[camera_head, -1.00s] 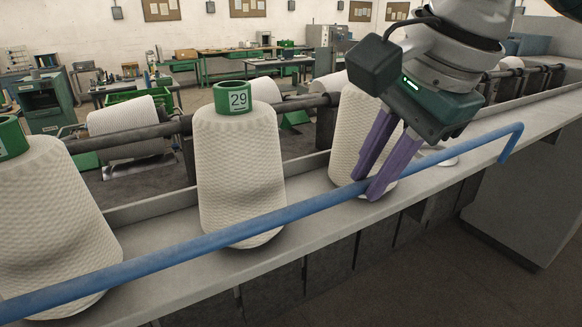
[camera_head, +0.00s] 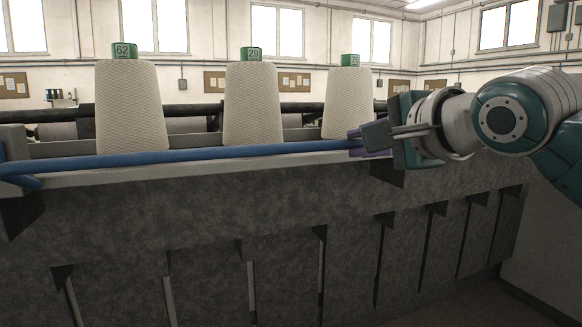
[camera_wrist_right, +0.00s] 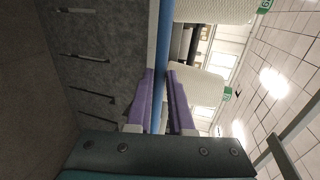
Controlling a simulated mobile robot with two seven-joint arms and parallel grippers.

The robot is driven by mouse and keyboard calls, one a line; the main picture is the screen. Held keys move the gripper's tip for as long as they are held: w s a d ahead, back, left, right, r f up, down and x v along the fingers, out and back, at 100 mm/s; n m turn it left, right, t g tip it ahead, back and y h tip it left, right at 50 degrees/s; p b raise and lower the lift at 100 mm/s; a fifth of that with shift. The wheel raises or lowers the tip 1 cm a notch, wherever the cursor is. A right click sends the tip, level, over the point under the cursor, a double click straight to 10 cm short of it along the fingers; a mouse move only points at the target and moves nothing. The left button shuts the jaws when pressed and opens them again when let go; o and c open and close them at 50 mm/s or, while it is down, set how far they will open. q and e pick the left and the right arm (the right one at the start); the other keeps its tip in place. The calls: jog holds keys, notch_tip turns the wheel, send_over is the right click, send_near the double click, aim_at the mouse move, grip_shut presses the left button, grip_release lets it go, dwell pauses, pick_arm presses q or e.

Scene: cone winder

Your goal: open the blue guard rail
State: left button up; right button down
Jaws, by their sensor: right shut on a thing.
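The blue guard rail (camera_head: 230,152) runs along the front edge of the winder shelf, in front of the white yarn cones. Its left end bends down at the left edge of the head view. My right gripper (camera_head: 358,145) is at the right part of the rail, with its purple fingers shut around the bar. In the right wrist view the blue guard rail (camera_wrist_right: 162,50) passes between the two purple fingers of my right gripper (camera_wrist_right: 160,75). The rail's right end is hidden behind my gripper and arm. My left gripper is not in view.
Cones labelled 62 (camera_head: 130,110) and 29 (camera_head: 252,105) and another cone (camera_head: 347,105) stand on the shelf behind the rail. The grey machine front (camera_head: 200,220) with dark brackets drops below the shelf. A dark bar (camera_head: 180,111) runs behind the cones.

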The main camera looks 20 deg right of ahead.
jog(key=f+t+b, duration=0.2)
jog(key=b, duration=0.2)
jog(key=s+f+t+b, duration=0.1)
jog(key=f+t+b, duration=0.1)
jog(key=b, duration=0.2)
jog(key=shift+f, duration=0.25)
jog(key=shift+y, duration=0.3)
jog(key=c, duration=0.8)
grip_release()
jog(key=shift+w+r, duration=0.1)
jog(key=shift+r, duration=0.05)
jog(key=s, duration=0.3)
jog(key=s+b, duration=0.1)
jog(key=s, duration=0.2)
jog(key=s+f+b, duration=0.1)
jog(key=s, duration=0.3)
jog(key=shift+d, duration=0.35)
